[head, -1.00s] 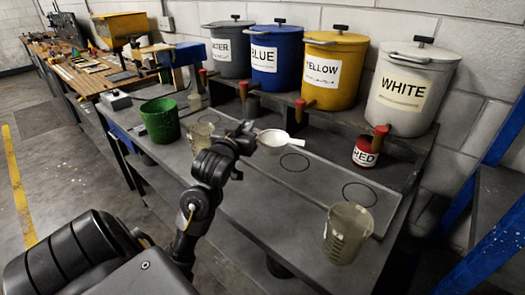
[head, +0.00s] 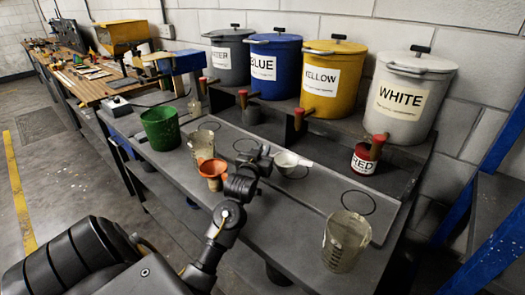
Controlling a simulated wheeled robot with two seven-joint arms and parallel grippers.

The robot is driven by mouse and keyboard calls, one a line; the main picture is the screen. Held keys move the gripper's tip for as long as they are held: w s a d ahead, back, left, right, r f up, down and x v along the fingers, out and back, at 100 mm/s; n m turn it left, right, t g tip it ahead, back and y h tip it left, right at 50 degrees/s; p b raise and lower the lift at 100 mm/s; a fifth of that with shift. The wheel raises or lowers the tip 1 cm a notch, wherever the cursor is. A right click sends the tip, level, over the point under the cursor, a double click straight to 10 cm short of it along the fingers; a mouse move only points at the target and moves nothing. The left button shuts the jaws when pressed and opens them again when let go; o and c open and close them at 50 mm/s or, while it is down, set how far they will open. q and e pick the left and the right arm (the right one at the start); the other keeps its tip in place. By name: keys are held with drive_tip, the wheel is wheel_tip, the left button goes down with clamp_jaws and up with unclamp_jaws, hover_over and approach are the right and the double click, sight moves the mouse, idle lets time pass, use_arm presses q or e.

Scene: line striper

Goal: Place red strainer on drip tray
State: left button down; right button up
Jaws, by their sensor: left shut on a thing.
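My left gripper (head: 262,157) is over the drip tray, a long grey strip (head: 322,185) with dark rings. The fingertips are partly hidden. Whether the scoop touches the tray is unclear. My right gripper is not in view.
A clear beaker (head: 345,240) stands at the front right, another (head: 201,143) beside the green bucket (head: 160,128). Labelled drums (head: 408,98) with taps stand on the back shelf. A red can (head: 363,160) sits under the white drum. The tray's right ring (head: 358,203) is clear.

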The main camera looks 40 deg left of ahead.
use_arm(q)
drive_tip(key=shift+f, duration=0.2)
drive_tip(key=shift+s+f, duration=0.1)
drive_tip(key=shift+f, duration=0.45)
